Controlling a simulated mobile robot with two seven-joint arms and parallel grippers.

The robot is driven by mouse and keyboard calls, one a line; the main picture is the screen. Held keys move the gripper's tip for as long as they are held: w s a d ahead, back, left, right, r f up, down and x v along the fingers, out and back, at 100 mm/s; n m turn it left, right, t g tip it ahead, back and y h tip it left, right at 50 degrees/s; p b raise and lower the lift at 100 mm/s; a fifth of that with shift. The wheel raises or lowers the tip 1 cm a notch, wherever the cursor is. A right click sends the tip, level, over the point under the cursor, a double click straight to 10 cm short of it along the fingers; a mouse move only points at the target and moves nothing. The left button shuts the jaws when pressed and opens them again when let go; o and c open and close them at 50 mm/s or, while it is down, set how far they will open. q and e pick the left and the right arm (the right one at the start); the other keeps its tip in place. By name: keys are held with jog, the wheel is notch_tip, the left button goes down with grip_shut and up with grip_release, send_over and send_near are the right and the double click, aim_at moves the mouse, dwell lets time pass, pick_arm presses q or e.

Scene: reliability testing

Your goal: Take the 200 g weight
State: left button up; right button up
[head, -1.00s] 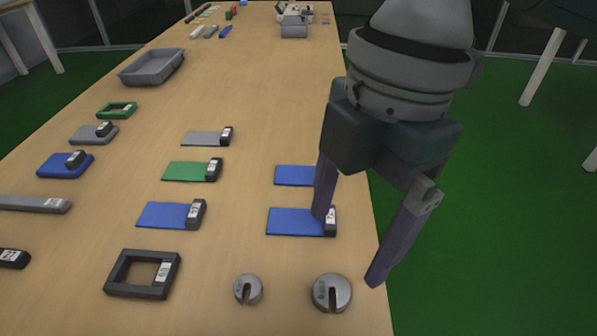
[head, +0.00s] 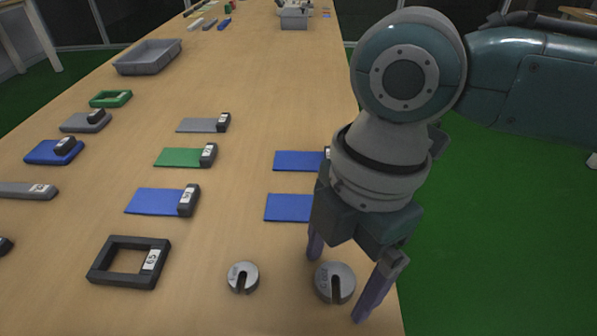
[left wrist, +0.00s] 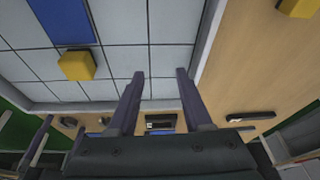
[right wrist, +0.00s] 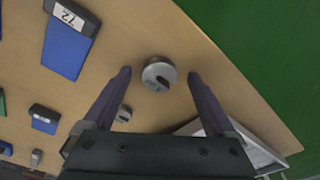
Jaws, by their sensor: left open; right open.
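Two grey slotted disc weights lie at the near end of the table: a smaller left weight (head: 240,275) and a larger right weight (head: 335,281). Their engraved markings are too small to read surely, so I cannot tell which is 200 g. My right gripper (head: 338,288) is open over the larger weight, with one finger on each side of it. In the right wrist view, the larger weight (right wrist: 159,76) shows between and just beyond the fingertips, and the smaller weight (right wrist: 124,113) shows beside the left finger. My left gripper (left wrist: 160,74) is open and empty; it is outside the head view.
A black square frame (head: 103,279) lies left of the weights. Blue plates (head: 288,207) with dark labelled blocks lie behind. A grey tray (head: 148,58) stands farther back. The table's right edge is close to my right gripper. The left wrist view shows a white tiled surface (left wrist: 120,62) with a yellow block (left wrist: 77,65).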

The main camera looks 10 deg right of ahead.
grip_shut()
dwell(0.7)
